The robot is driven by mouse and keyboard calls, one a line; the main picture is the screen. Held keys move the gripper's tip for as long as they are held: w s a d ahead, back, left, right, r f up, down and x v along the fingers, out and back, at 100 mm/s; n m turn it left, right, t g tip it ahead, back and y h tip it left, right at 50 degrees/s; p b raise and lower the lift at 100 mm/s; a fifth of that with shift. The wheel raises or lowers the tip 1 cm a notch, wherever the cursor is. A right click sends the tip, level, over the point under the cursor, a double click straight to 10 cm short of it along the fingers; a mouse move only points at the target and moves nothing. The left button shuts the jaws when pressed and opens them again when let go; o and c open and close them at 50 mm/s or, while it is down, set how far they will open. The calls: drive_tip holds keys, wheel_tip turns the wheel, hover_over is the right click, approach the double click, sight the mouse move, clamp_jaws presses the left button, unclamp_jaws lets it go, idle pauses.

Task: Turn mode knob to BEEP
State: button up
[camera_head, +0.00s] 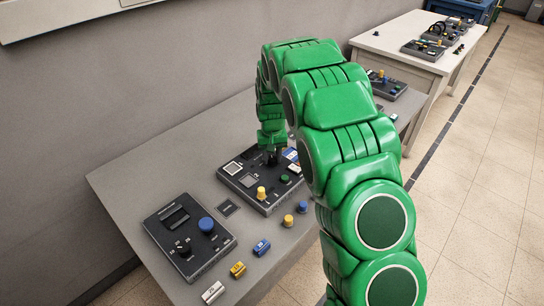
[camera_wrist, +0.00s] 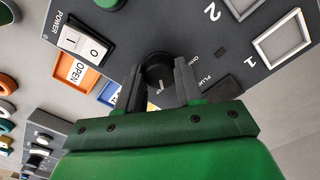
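In the wrist view the black knob (camera_wrist: 159,72) sits on a dark panel, its pale pointer line aimed roughly down at my gripper. My gripper (camera_wrist: 160,75) has one finger on each side of this knob, with little or no gap; I cannot tell whether they press on it. The labels beside it read about "OHM" and "FLUX"; others are hidden by a finger, and I cannot read BEEP. In the head view my gripper (camera_head: 271,155) is down at the far part of the middle dark device (camera_head: 240,185), hiding the knob there.
The wrist view shows a white power switch (camera_wrist: 84,42), a green button above the knob and square frames marked 1 and 2. In the head view another device (camera_head: 190,238) with a blue button stands front left. Several small coloured parts, including a yellow one (camera_head: 238,269), lie along the table's front.

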sight(272, 158)
drive_tip(key=o, duration=0.4)
drive_tip(key=shift+r, duration=0.1)
drive_tip(key=shift+r, duration=3.8)
